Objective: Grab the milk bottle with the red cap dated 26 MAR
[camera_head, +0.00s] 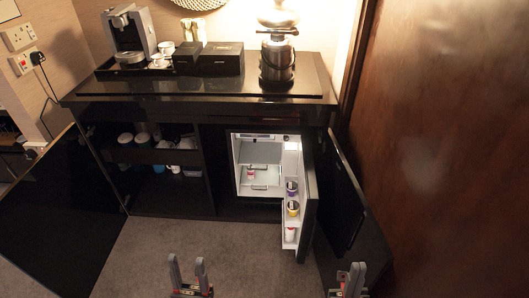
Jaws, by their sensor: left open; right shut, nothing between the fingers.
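The mini fridge (236,165) stands open in the cabinet, its door swung out to the right. A small white bottle with a red or pink part (250,173) stands inside on a shelf. A white container with a reddish top (290,235) sits low in the door rack, below a yellow one (293,209) and a dark purple one (292,187). All are too small for me to read dates or be sure of cap colours. My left gripper (187,260) is open and empty at the bottom, apart from everything. My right gripper (349,268) is shut and empty, lower right of the fridge door.
The fridge door (309,205) and a dark cabinet door (350,205) stick out on the right. Another dark door (55,215) stands open at left. Cups (143,138) sit on the left shelves. The counter (130,88) holds a coffee machine (133,35). The carpet (200,243) in front is clear.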

